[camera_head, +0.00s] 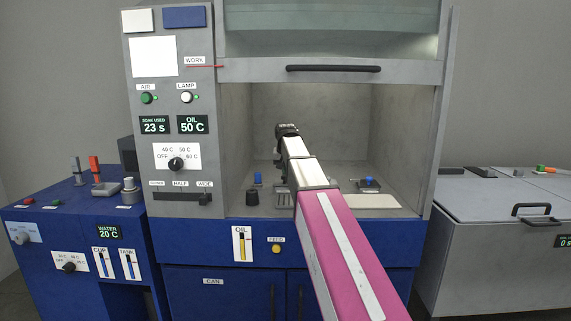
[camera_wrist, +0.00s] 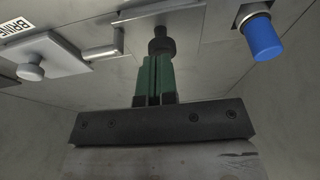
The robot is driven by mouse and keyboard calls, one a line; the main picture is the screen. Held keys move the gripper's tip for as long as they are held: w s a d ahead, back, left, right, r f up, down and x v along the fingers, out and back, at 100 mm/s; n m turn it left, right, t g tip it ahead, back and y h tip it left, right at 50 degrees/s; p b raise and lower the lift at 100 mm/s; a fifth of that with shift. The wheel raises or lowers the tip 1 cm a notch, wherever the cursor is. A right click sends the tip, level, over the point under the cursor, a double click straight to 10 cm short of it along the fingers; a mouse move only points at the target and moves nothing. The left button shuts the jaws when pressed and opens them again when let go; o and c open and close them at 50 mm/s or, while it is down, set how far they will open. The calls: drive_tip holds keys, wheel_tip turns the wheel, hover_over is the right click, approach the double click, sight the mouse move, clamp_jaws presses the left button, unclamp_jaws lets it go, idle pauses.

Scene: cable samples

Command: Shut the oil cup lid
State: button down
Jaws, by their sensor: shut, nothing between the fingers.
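My gripper (camera_wrist: 154,66) shows in the wrist view with its two green fingers closed together and empty. A black round knob or post (camera_wrist: 162,43) stands just beyond the fingertips; I cannot tell whether they touch it. It sits by a pale flat plate (camera_wrist: 205,12), and I cannot tell whether this is the oil cup lid. In the head view my arm reaches into the open hood and hides the fingers and the middle of the hood floor. The oil cup cannot be made out there.
In the wrist view, a blue-capped cylinder (camera_wrist: 262,37) is at right, and a round grey knob (camera_wrist: 31,68) is below a BRINE label (camera_wrist: 14,28) at left. In the head view, the raised hood sash (camera_head: 335,69) hangs above my arm, and side walls flank it.

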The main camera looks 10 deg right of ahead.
drive_tip(key=shift+f, duration=0.3)
drive_tip(key=shift+s+a+f, duration=0.1)
drive_tip(key=shift+s+f, duration=0.2)
drive_tip(key=shift+f, duration=0.45)
